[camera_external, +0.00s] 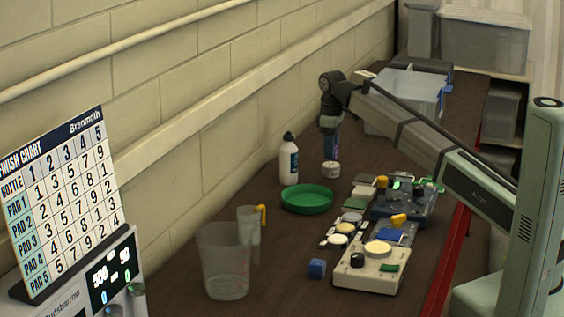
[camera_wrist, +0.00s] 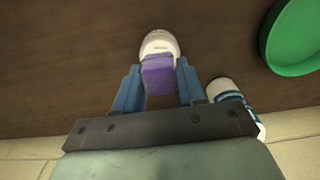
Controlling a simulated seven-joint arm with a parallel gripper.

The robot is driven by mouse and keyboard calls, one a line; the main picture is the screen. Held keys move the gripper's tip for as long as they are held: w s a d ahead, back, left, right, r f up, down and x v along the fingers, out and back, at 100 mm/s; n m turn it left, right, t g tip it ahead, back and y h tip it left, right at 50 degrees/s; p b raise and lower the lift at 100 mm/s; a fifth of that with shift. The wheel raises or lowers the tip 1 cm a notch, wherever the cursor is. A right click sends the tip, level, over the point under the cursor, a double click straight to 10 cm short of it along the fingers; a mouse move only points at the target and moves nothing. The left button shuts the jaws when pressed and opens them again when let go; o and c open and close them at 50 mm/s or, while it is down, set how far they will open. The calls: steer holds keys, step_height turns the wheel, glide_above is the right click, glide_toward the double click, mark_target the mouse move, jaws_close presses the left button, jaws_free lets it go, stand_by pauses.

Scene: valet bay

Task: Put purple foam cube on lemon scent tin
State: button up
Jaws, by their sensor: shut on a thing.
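My gripper (camera_external: 331,153) points down near the wall side of the bench. In the wrist view my gripper (camera_wrist: 158,78) is shut on the purple foam cube (camera_wrist: 158,78), which sits between the blue fingers. The cube (camera_external: 336,154) shows only as a small purple patch in the external view. A small white round tin (camera_external: 331,170) stands upright right below the gripper. In the wrist view the tin (camera_wrist: 158,42) is partly hidden by the cube. Its label is too small to read, and I cannot tell whether the cube touches it.
A white bottle with a dark cap (camera_external: 289,160) stands close left of the gripper. A green dish (camera_external: 307,199) lies nearby. A grey bin (camera_external: 408,88) stands behind.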

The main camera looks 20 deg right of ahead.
steer(key=shift+f, duration=0.8)
steer(key=shift+f, duration=0.15)
steer(key=o, duration=1)
step_height(320, 180, up, 12)
steer(key=shift+r, duration=0.15)
